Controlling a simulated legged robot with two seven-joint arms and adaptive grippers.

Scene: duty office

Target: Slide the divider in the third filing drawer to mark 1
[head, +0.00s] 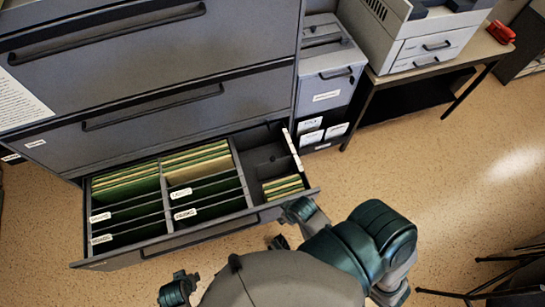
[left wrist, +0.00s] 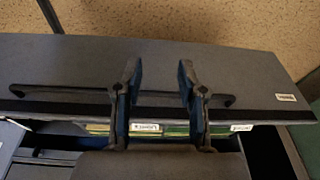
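The third drawer (head: 210,235) is pulled out. Its right lane holds a grey upright plate (head: 268,164), which looks like the divider, behind a small group of green folders (head: 283,187). A pale strip (head: 292,150) runs along the right wall; its marks are too small to read. My right gripper (head: 290,224) is at the drawer's front right corner; its fingers are not clear. My left gripper (left wrist: 160,95) is open and empty in the left wrist view, before the drawer front and its handle (left wrist: 75,92). In the head view, what seems its end shows low left (head: 178,290).
Green folders with white labels (head: 125,205) fill the left and middle lanes. Shut drawers (head: 150,60) rise above the open one. A grey cabinet (head: 325,85) and a table with a printer (head: 425,40) stand to the right.

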